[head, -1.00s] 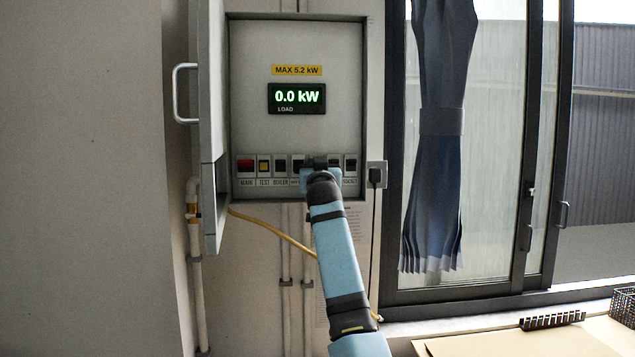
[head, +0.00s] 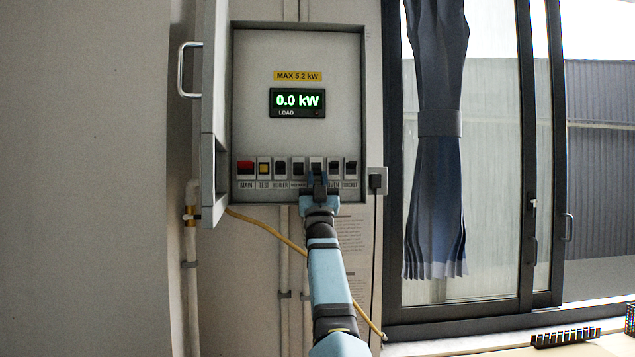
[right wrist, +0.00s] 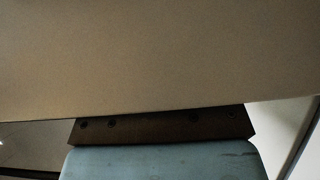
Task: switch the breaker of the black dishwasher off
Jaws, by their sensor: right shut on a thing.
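The breaker box (head: 340,120) hangs open on the wall in the head view, with a row of breakers along its bottom. The readable labels include MAIN, TEST, BOILER, OVEN and SOCKET. The fourth label is too small to read. My right gripper (head: 317,178) is shut at the fifth breaker (head: 316,162), just left of OVEN. It covers that breaker's lower part and label, so its lever position is unclear. The right wrist view shows a plain surface and part of my gripper, no breaker. My left gripper and the black dishwasher are not in view.
The load display (head: 297,101) reads 0.0 kW. The box door (head: 214,110) stands open at the left. A yellow cable (head: 268,232) runs below, and a curtained window is at the right.

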